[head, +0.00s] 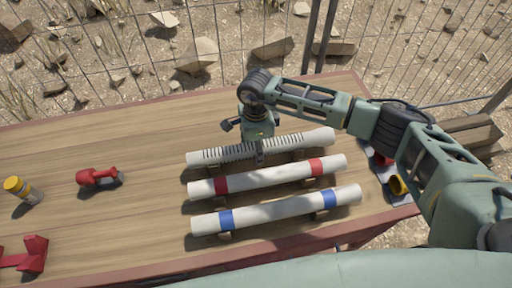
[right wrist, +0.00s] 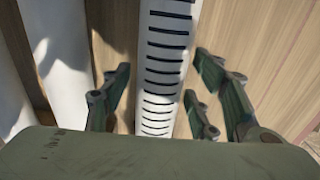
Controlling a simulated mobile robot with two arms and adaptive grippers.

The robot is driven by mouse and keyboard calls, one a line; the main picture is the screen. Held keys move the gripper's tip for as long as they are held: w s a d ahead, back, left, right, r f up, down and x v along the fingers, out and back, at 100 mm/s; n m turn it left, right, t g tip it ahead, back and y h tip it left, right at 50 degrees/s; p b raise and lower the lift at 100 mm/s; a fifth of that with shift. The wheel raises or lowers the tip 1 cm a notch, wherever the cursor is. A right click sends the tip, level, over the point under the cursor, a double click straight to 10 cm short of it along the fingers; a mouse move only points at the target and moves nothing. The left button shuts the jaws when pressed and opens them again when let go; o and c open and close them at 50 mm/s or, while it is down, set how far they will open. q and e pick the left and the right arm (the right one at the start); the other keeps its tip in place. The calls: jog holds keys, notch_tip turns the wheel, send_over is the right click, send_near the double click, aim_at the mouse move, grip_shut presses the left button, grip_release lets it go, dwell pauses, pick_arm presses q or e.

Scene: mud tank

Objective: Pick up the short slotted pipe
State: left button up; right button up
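The slotted pipe (head: 220,155) is white with rows of dark slots and lies rearmost of three pipes on the wooden table. It also shows in the right wrist view (right wrist: 165,45), running up the middle of the picture. My right gripper (head: 258,153) is over the middle of this pipe, pointing down. In the right wrist view its fingers (right wrist: 164,90) are open, with one side left of the pipe and the other right, and gaps of wood visible beside it. Whether the fingertips reach below the pipe's top is unclear. My left gripper is not in view.
A red-banded pipe (head: 265,180) and a blue-banded pipe (head: 275,211) lie parallel in front, on small wooden supports. A red tool (head: 97,177), a yellow-capped bottle (head: 22,190) and another red object (head: 30,256) are at left. A wire fence stands behind the table.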

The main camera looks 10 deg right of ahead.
grip_shut()
dwell(0.3)
jog(key=shift+r, duration=0.15)
